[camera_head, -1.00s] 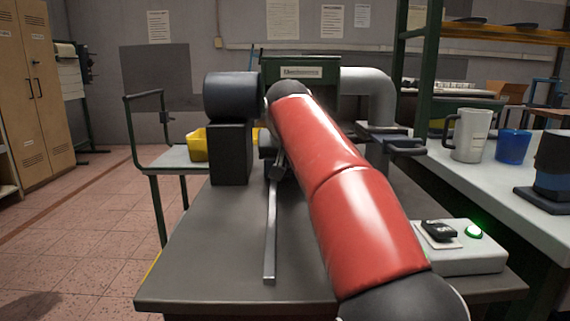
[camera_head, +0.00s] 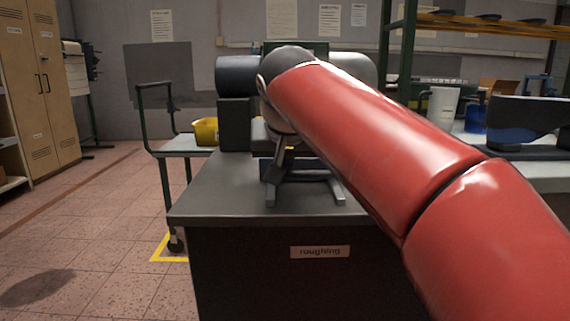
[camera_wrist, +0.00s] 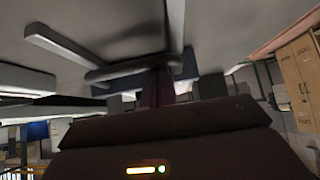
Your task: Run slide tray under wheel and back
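The machine with a dark round drum (camera_head: 235,76) stands at the back of a grey table (camera_head: 215,205); whether this drum is the wheel I cannot tell, and the machine's middle is behind my arm. Two metal rails (camera_head: 271,185) run toward the table's front edge, and they also show in the wrist view (camera_wrist: 75,50). A bluish part between the rails (camera_wrist: 186,64), possibly the slide tray, is mostly hidden. My gripper (camera_head: 279,162) is low over the rails by a dark crossbar (camera_wrist: 130,68). Its fingers are too dark and covered to tell open or shut, or any contact.
A yellow bin (camera_head: 205,131) sits on a side cart (camera_head: 180,145) at left. The floor at left is clear.

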